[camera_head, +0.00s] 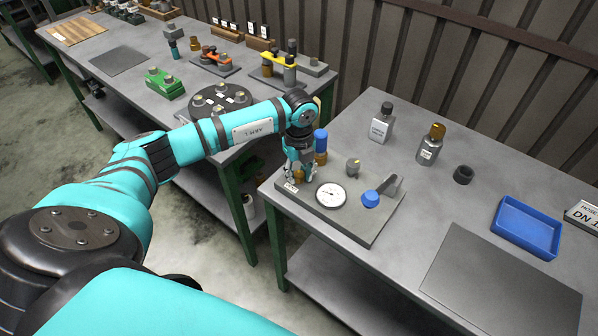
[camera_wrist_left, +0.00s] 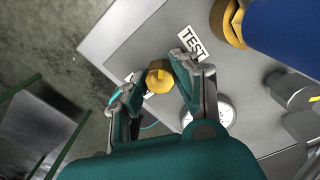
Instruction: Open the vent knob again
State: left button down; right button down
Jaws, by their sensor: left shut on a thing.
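The vent knob, a small brass hexagonal piece (camera_wrist_left: 159,77), stands near the TEST label (camera_wrist_left: 191,43) on a grey test plate (camera_head: 368,233). My left gripper (camera_head: 298,173) reaches down to the plate's left corner. In the left wrist view its two fingers (camera_wrist_left: 156,80) sit on either side of the brass knob and are shut on it. A white round gauge (camera_head: 331,195) lies just right of the gripper. My right gripper is not in view.
A blue cylinder with a brass base (camera_head: 320,142) stands close behind the gripper. A blue knob (camera_head: 371,198) and a grey bracket (camera_head: 390,186) are on the plate's right side.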

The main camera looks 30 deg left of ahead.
aim_at(299, 174)
pick_arm(q)
jog(key=n, duration=0.4)
jog(key=shift+w+r+p, duration=0.1)
jog(key=shift+p, duration=0.25)
jog(key=shift+n, duration=1.5)
jog(key=c, duration=1)
grip_release()
notch_tip(299, 174, up, 12)
